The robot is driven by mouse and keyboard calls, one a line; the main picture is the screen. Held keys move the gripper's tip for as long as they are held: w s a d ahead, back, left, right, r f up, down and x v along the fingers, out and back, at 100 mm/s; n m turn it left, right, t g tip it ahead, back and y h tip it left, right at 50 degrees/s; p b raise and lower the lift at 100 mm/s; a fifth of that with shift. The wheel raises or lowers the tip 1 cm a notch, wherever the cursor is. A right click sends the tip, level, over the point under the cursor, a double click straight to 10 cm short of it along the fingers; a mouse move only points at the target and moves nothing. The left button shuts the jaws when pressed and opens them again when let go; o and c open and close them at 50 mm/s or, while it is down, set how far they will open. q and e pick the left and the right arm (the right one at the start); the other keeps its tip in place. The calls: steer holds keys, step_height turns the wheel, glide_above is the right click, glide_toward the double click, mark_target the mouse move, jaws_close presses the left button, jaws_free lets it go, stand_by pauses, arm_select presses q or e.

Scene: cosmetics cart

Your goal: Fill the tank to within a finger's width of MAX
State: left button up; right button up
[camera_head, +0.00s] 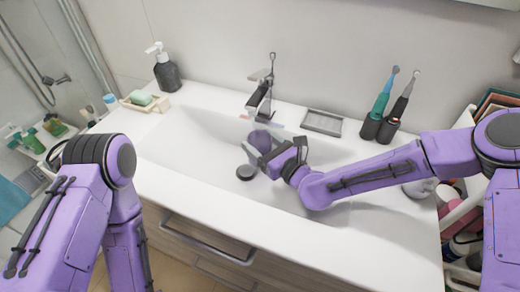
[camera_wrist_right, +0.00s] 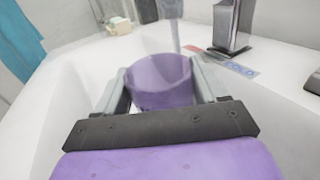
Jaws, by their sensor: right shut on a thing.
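The tank (camera_head: 261,139) is a translucent purple cup held in the sink basin under the tap (camera_head: 262,92). It also shows in the right wrist view (camera_wrist_right: 160,84), with its opening facing up and a clear upper part. My right gripper (camera_head: 259,151) is shut around its sides, one finger on each side. In the right wrist view a pale, narrow column, apparently water, comes down from above into the tank's opening. I cannot make out the MAX mark or the water level. My left arm shows at the left, but its gripper is out of view.
The white sink (camera_head: 180,147) has a dark round piece (camera_head: 246,172), perhaps the drain, below the tank. A grey soap dish (camera_head: 322,122), two electric toothbrushes (camera_head: 381,105), a pump bottle (camera_head: 165,72) and a green soap (camera_head: 141,98) stand along the back rim.

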mark_target(257, 135)
steer(key=w, duration=0.2)
steer(key=w+a+b, duration=0.1)
steer(key=w, duration=0.1)
steer(key=shift+a+f, duration=0.1)
steer(key=shift+a, duration=0.1)
steer(key=shift+w+a, duration=0.15)
steer(key=shift+w, duration=0.5)
stand_by(1.0)
steer(key=s, duration=0.2)
steer(key=s+d, duration=0.1)
steer(key=s, duration=0.1)
steer(key=s+d, duration=0.1)
steer(key=shift+s, duration=0.4)
steer(key=shift+s+r+p, duration=0.35)
steer(key=shift+r+p, duration=0.4)
steer(key=shift+r, duration=0.1)
steer(key=shift+s+d+r+p, duration=0.25)
steer(key=shift+s+r+p, duration=0.35)
steer(key=shift+s+r, duration=0.15)
steer(key=shift+s+d+r+p, duration=0.2)
steer(key=shift+s+r+p, duration=0.4)
steer(key=shift+r, duration=0.2)
steer(key=shift+s+d+r+p, duration=0.25)
steer(key=shift+s+r+p, duration=0.35)
steer(key=shift+s+r, duration=0.15)
steer(key=shift+w, duration=0.1)
